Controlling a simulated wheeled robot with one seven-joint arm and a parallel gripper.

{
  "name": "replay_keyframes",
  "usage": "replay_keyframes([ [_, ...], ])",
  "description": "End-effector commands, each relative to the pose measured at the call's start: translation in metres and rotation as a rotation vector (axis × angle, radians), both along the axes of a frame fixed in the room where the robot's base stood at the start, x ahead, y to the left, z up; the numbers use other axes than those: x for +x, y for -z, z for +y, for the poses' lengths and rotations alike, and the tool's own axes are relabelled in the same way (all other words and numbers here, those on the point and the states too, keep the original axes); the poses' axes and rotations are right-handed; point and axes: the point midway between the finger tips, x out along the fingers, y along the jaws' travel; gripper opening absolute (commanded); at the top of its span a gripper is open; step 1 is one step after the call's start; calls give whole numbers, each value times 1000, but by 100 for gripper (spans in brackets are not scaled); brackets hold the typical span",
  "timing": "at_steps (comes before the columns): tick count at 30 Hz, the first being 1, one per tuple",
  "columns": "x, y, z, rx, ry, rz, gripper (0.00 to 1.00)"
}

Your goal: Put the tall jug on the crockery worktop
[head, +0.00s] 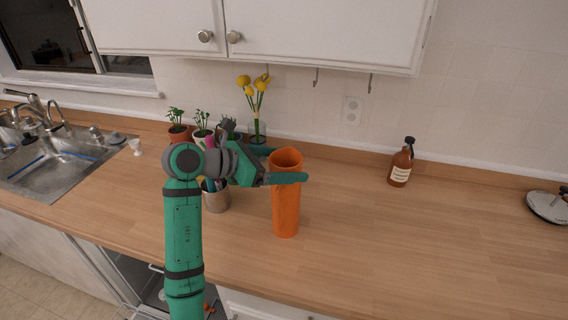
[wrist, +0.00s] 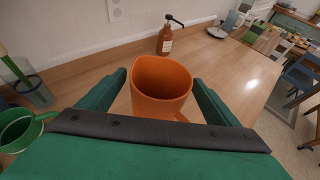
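The tall jug (head: 286,208) is orange and upright at the middle of the wooden worktop in the head view; I cannot tell for sure whether its base touches the wood. In the wrist view the jug (wrist: 160,95) shows its open rim, with part of a handle low on the near side. My gripper (head: 274,164) has one finger on the far side and one on the near side of the jug's upper part. In the wrist view the gripper (wrist: 160,78) looks open, with narrow gaps beside the jug. Which surface is the crockery worktop is not clear.
A metal utensil pot (head: 216,200) stands just left of the jug. Potted plants and a vase of yellow flowers (head: 257,110) stand behind. A brown pump bottle (head: 401,165) is at the back right. A sink (head: 65,165) is at left.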

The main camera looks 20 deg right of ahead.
Motion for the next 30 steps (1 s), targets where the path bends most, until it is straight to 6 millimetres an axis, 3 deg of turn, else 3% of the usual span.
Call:
replay_keyframes([
  [8, 0, -5, 5, 0, -2, -1, 85],
  [21, -15, -36, 78, 0, -3, 0, 85],
  [30, -21, -48, 107, 0, 0, 0, 85],
])
